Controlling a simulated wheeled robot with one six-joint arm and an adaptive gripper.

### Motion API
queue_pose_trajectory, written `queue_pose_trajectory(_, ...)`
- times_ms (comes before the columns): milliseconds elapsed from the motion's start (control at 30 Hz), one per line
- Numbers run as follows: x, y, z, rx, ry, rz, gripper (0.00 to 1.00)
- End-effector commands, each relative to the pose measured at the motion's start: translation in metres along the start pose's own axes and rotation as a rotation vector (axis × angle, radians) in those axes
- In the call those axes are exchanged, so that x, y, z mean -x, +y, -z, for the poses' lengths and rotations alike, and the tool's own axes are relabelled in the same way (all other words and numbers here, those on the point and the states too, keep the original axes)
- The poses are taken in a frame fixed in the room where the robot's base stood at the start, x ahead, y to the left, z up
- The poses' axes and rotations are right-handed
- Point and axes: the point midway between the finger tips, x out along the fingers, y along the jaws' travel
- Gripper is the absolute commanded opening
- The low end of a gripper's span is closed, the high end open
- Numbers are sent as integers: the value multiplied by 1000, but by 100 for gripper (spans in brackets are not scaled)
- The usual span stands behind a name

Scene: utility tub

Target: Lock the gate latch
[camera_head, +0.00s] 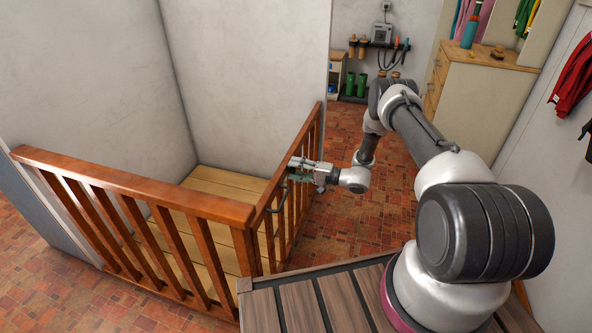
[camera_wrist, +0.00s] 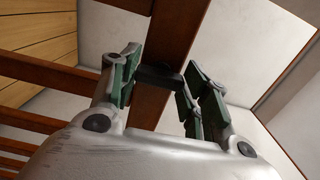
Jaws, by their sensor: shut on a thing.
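The wooden gate (camera_head: 306,143) stands at the right side of the railing enclosure, a reddish-brown top rail over vertical slats. My gripper (camera_head: 297,170) is at the gate's upper part, level with the slats just under the top rail. In the wrist view, my gripper (camera_wrist: 158,88) has its green-padded fingers on both sides of a small dark latch piece (camera_wrist: 155,76), which lies across a brown wooden post (camera_wrist: 170,45). The fingers are shut on this latch piece. Whether the latch is locked cannot be told. A dark curved bar (camera_head: 277,200) shows near the railing corner.
The front wooden railing (camera_head: 130,187) meets the gate side at a corner. Wooden boards (camera_head: 215,182) lie inside the enclosure. The tiled floor (camera_head: 345,225) right of the gate is clear. A cabinet (camera_head: 480,90) stands at the back right, and green boots (camera_head: 356,84) stand at the back wall.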

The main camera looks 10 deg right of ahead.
Motion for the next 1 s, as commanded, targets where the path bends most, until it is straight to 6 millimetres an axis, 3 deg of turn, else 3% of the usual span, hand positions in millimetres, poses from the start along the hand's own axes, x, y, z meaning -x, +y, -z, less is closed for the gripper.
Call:
queue_pose_trajectory(400, 0, -1, 3, 10, 6, 1, 22)
queue_pose_trajectory(433, 0, -1, 3, 10, 6, 1, 50)
queue_pose_trajectory(533, 0, -1, 2, 9, 4, 0, 68)
queue_pose_trajectory(867, 1, 0, 1, 7, 2, 0, 68)
queue_pose_trajectory(1000, 14, 0, 2, 6, 4, 0, 68)
